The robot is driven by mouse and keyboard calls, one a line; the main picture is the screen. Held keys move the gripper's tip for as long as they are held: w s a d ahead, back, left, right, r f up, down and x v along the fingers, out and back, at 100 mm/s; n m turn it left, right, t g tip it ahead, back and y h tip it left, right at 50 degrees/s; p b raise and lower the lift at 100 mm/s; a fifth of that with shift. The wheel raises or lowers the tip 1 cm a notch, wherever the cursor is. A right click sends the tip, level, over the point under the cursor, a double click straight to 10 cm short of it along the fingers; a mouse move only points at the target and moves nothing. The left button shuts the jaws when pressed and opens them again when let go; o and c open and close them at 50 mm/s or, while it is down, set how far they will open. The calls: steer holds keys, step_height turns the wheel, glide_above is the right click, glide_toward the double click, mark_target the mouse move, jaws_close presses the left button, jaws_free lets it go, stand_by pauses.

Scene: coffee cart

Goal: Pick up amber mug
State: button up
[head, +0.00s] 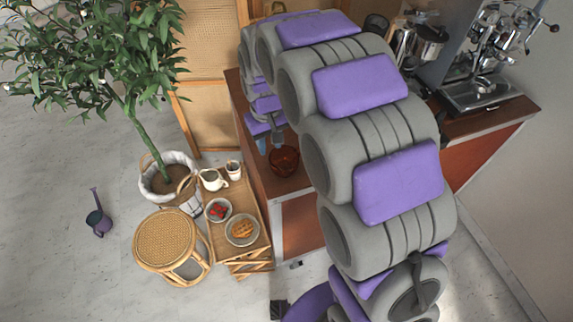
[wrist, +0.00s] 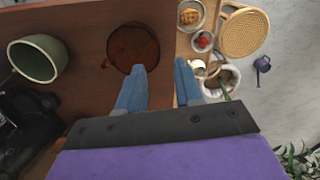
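The amber mug (head: 284,163) is a dark reddish-brown, see-through vessel standing on the brown cart top (head: 262,178) near its edge. In the wrist view the amber mug (wrist: 132,42) is at the upper middle, seen from above. My gripper (wrist: 160,67) is open, with two blue fingers pointing toward the mug. The left finger's tip overlaps the mug's lower rim; the right finger lies over the cart edge. I cannot tell whether the left finger touches the mug. In the head view my gripper (head: 271,143) is just above and left of the mug, partly hidden by my arm.
A green cup (wrist: 37,60) stands at the left of the wrist view. An espresso machine (head: 487,70) is at the back right. A low wooden stand (head: 252,201) beside the cart holds a pastry plate, a berry bowl and a white pitcher. A wicker stool (head: 172,240) and potted plant are left.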

steer(key=f+b, duration=0.1)
steer(key=f, duration=0.5)
steer(key=f+b, duration=0.1)
steer(key=f, duration=0.3)
steer(key=shift+w+d+f+b, duration=0.1)
steer(key=shift+w+b, duration=0.2)
steer(key=shift+b, duration=0.05)
jaws_close()
